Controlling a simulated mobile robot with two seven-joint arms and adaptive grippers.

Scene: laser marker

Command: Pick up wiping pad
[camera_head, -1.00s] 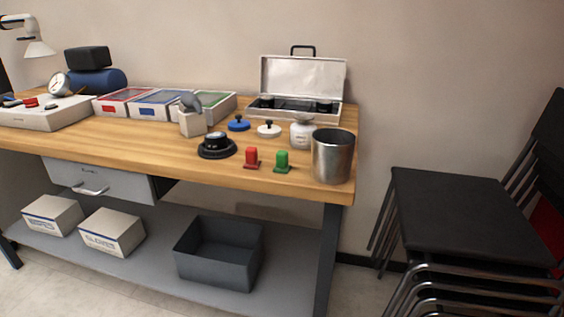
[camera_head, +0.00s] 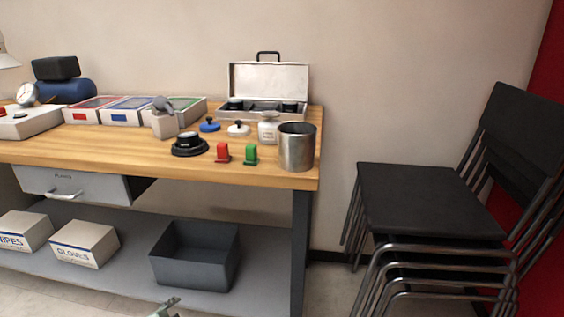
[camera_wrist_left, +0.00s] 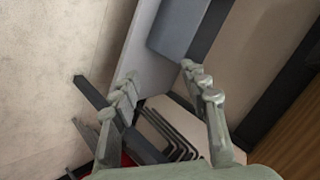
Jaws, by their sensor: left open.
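On the wooden workbench (camera_head: 70,150) stand small knobbed pieces: a blue round one (camera_head: 209,125), a white round one (camera_head: 238,129), a red block (camera_head: 222,153) and a green block (camera_head: 250,155). I cannot tell which of them is the wiping pad. My left gripper (camera_head: 166,306) just enters at the bottom edge of the head view, low in front of the bench and far from these pieces. In the left wrist view my left gripper (camera_wrist_left: 159,72) is open and empty, with the bench's underside structure beyond it. My right gripper is out of view.
A metal cup (camera_head: 297,148) stands at the bench's right front corner, beside a white jar (camera_head: 268,130). A black round device (camera_head: 189,146) sits left of the red block. An open case (camera_head: 268,80) is behind. Stacked chairs (camera_head: 430,200) stand right of the bench.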

